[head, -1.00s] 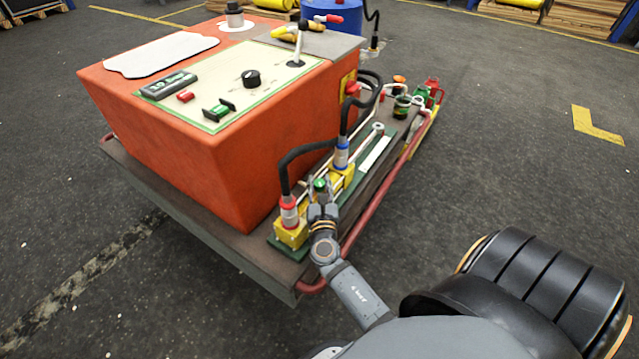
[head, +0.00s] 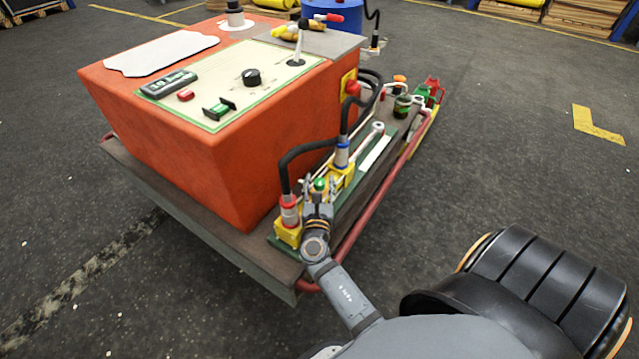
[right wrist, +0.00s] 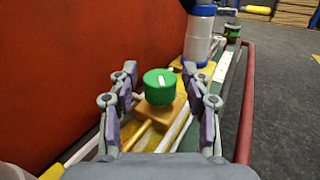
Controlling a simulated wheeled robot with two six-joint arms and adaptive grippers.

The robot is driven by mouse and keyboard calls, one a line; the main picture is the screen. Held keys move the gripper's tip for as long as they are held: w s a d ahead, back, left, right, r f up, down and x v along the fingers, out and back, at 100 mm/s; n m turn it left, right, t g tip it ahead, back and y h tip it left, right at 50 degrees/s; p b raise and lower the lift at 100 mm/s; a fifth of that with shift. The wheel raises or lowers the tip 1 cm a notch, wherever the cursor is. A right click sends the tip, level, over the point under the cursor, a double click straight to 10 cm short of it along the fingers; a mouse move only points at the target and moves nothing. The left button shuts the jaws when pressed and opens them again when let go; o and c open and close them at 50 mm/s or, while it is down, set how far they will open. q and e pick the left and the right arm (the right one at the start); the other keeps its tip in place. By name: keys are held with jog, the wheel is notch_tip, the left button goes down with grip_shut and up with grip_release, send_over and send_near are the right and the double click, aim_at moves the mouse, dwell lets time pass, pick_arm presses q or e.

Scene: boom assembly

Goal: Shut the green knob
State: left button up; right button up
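The green knob (head: 320,184) sits on a yellow valve block on the cart's side ledge, between the red-collared fitting and the blue-collared fitting. In the right wrist view the knob (right wrist: 160,87) has a white mark on top, pointing roughly away from the camera and slightly left. My right gripper (head: 318,194) is at the knob; in the wrist view its fingers (right wrist: 160,90) stand open on either side, with a visible gap to the knob on both sides. My left gripper is not in view.
The red-collared fitting (head: 290,211) with a black hose stands close left of my right gripper. The blue-collared fitting (head: 342,154) is just behind. The orange cabinet (head: 180,150) rises to the left, and a red rail (head: 375,205) runs along the right edge.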

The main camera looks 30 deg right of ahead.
aim_at(320, 182)
notch_tip(320, 182, up, 10)
jog(key=shift+r, duration=0.1)
dwell(0.5)
